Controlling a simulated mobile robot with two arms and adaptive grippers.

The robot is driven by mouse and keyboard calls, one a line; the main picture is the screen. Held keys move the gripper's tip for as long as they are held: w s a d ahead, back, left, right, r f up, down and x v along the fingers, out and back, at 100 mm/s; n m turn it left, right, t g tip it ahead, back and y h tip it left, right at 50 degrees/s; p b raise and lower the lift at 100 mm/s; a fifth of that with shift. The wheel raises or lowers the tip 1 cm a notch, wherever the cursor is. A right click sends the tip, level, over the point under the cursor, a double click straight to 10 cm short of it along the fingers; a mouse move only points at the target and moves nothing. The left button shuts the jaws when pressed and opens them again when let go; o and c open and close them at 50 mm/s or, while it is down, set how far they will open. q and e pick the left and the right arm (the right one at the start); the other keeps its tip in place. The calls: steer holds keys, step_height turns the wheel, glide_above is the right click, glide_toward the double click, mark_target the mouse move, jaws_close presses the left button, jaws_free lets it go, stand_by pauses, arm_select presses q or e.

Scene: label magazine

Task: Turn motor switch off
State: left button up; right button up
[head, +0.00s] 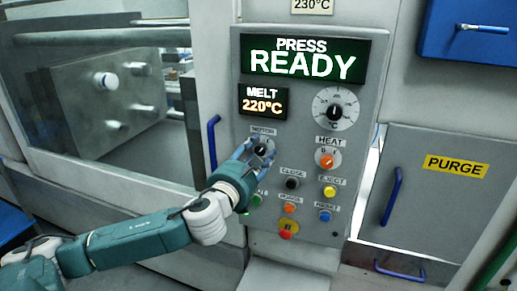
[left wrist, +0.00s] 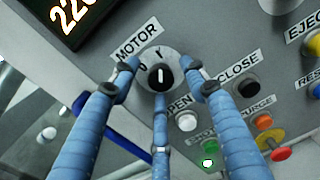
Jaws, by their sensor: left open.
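The motor switch (head: 260,149) is a black rotary knob on a pale round dial under the MOTOR label, on the grey control panel. In the left wrist view the motor switch (left wrist: 161,76) shows a white pointer line, with marks 0 and 1 above it. The pointer looks closer to the 1. My left gripper (head: 248,153) is at the dial, its blue fingers pointing at the panel. In the left wrist view the open left gripper (left wrist: 163,75) has fingers on either side of the knob and one below it. Contact with the knob cannot be told. My right gripper is not in view.
The heat switch (head: 326,160), black close button (head: 292,183), yellow eject button (head: 329,191) and red-yellow stop button (head: 288,229) sit nearby on the panel. A blue door handle (head: 213,142) stands just left of the panel. A PURGE cabinet (head: 440,190) is at the right.

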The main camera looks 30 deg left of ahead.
arm_select(q)
steer(key=shift+w, duration=0.2)
jaws_close()
